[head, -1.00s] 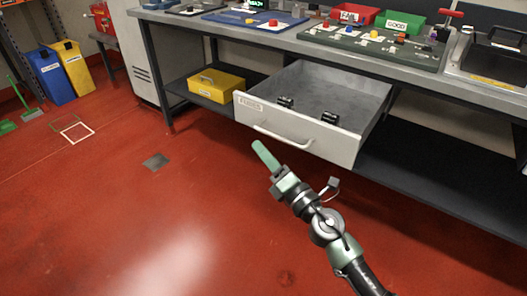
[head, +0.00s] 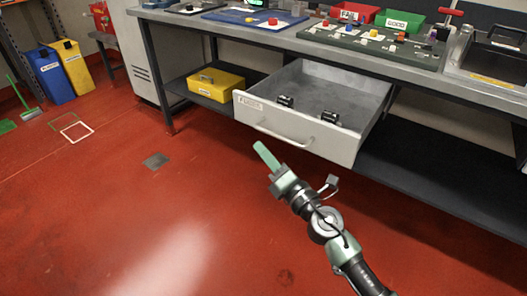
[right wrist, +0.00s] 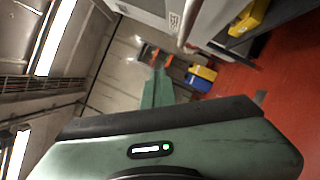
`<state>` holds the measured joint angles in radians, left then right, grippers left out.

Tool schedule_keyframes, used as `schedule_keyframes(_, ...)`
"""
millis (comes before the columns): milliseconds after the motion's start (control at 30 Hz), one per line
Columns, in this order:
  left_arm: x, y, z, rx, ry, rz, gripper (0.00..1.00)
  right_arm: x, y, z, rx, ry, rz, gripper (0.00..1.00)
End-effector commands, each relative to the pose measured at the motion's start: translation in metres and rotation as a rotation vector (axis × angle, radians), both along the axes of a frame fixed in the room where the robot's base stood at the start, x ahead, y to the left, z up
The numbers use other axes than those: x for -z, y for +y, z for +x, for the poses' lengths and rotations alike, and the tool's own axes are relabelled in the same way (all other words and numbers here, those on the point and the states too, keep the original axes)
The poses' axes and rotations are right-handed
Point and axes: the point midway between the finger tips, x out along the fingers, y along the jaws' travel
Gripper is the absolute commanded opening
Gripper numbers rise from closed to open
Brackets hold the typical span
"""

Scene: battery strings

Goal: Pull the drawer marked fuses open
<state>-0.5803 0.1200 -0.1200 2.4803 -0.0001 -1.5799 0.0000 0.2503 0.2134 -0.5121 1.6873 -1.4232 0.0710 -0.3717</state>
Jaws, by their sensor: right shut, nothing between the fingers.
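The grey drawer (head: 345,144) under the workbench stands pulled out. Its front carries a small label (head: 250,103), too small to read surely, and a bar handle (head: 283,132). Two dark cylindrical parts lie inside, one at the left (head: 286,101) and one at the right (head: 330,117). My right gripper (head: 265,155) is shut and empty, in front of and below the handle, apart from it. In the right wrist view its green fingers (right wrist: 158,90) show closed together. My left gripper is not in view.
The workbench (head: 270,38) above holds trays, a red bin (head: 355,14) and a green bin (head: 400,22). A yellow box (head: 217,84) sits on the lower shelf (head: 440,190). Blue (head: 50,74) and yellow (head: 75,67) bins stand far left. The red floor in front is mostly clear.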

Motion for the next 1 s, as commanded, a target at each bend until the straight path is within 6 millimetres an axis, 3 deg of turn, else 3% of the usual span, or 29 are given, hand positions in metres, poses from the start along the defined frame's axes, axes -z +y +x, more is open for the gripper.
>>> schedule_keyframes(867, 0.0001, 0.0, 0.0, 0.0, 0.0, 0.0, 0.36, 0.0, 0.0, 0.0, 0.0, 0.0, 0.0, 0.0)
schedule_keyframes(900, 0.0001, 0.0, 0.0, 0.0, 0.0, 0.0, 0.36, 0.0001, 0.0, 0.0, 0.0, 0.0, 0.0, 0.04)
schedule_keyframes(1000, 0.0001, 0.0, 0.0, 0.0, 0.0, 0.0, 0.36, 0.0001, 0.0, 0.0, 0.0, 0.0, 0.0, 0.31)
